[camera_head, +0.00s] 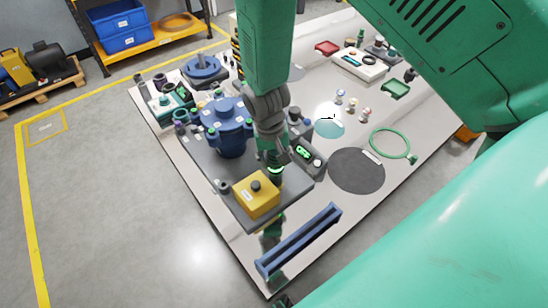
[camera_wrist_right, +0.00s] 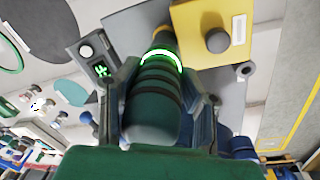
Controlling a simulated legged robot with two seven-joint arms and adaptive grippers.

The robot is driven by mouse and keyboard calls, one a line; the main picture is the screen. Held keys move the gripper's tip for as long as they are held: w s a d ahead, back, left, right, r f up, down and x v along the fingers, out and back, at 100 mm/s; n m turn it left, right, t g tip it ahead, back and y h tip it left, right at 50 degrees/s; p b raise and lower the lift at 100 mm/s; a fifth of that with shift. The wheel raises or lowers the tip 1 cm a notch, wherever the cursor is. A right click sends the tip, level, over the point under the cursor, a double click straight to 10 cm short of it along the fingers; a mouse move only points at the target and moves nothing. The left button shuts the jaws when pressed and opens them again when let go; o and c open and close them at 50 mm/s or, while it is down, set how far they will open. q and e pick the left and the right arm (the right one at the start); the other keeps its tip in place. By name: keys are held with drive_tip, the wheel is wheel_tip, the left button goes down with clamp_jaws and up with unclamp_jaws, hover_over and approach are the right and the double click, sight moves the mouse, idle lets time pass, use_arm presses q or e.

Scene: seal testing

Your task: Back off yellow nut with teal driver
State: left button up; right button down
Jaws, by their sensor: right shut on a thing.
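My right gripper (camera_head: 268,142) points down over the dark station plate (camera_head: 218,176), just behind the yellow box (camera_head: 250,203). In the wrist view, my right gripper (camera_wrist_right: 163,110) has its fingers shut on both sides of the teal driver (camera_wrist_right: 153,102). The driver has dark bands and a glowing green ring near its far end. A small brass-yellow part (camera_wrist_right: 162,36) shows at that end; I cannot tell whether it is the nut or the driver's tip. Contact there is hidden. My left gripper is not in view.
A blue round housing (camera_head: 230,128) stands left of the gripper, and a small panel with a green display (camera_head: 304,153) is close on its right. A blue slotted rail (camera_head: 300,240) lies near the front table edge. A black disc (camera_head: 356,171) lies to the right.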

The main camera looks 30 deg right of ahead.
drive_tip(key=shift+s+p, duration=0.1)
drive_tip(key=shift+p, duration=0.25)
idle(1.2)
drive_tip(key=shift+r+p, duration=0.25)
drive_tip(key=shift+p, duration=0.35)
idle(2.0)
drive_tip(key=shift+r, duration=0.1)
drive_tip(key=shift+d+r+p, duration=0.1)
drive_tip(key=shift+r+p, duration=0.65)
drive_tip(key=shift+p, duration=0.05)
drive_tip(key=shift+r+p, duration=1.45)
drive_tip(key=shift+r, duration=0.3)
drive_tip(key=shift+f, duration=0.15)
